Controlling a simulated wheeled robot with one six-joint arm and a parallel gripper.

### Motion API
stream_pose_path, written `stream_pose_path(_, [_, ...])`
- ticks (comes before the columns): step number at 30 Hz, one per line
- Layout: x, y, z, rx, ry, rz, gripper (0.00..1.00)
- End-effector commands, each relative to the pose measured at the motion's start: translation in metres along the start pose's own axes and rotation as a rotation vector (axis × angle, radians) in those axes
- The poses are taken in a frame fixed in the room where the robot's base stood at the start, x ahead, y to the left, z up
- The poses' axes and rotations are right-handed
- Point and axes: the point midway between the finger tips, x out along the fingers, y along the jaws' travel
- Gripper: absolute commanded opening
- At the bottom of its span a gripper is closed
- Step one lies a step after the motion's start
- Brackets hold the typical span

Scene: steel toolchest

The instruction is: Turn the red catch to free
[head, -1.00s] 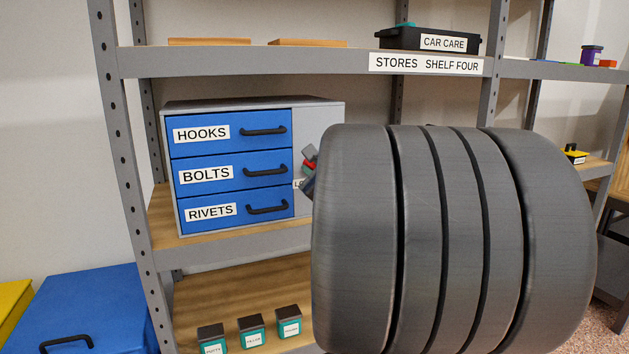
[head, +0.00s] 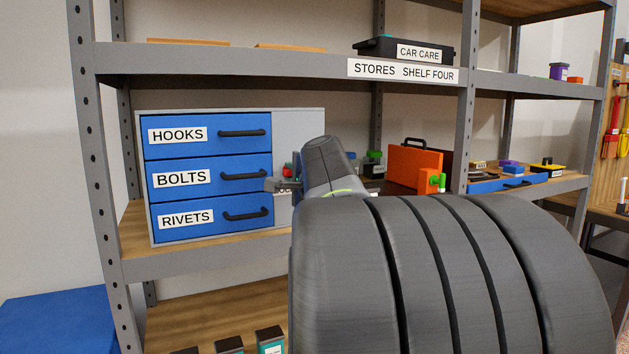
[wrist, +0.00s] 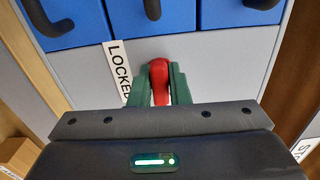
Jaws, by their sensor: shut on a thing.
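The red catch (wrist: 160,82) is on the grey side panel of the steel toolchest (head: 298,128), right of the blue drawers. In the wrist view it stands between the two green fingers of my gripper (wrist: 160,88), which is shut on it. It points up and down in that picture. A white label reading LOCKED (wrist: 120,70) lies to its left. In the head view only a small red bit of the catch (head: 288,169) shows behind my gripper (head: 284,185); my arm hides much of the panel and label.
The drawers read HOOKS (head: 178,134), BOLTS and RIVETS, with black handles, and are closed. An orange case (head: 412,165) and small jars (head: 373,164) stand right of the chest on the same shelf. A shelf upright (head: 466,140) stands further right. My arm fills the lower right.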

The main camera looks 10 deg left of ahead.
Motion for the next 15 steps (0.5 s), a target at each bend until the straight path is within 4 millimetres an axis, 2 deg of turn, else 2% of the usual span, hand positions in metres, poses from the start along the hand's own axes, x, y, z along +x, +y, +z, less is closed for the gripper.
stream_pose_path(15, [0.0001,0.0013,0.0003,-0.05,-0.001,0.002,0.0])
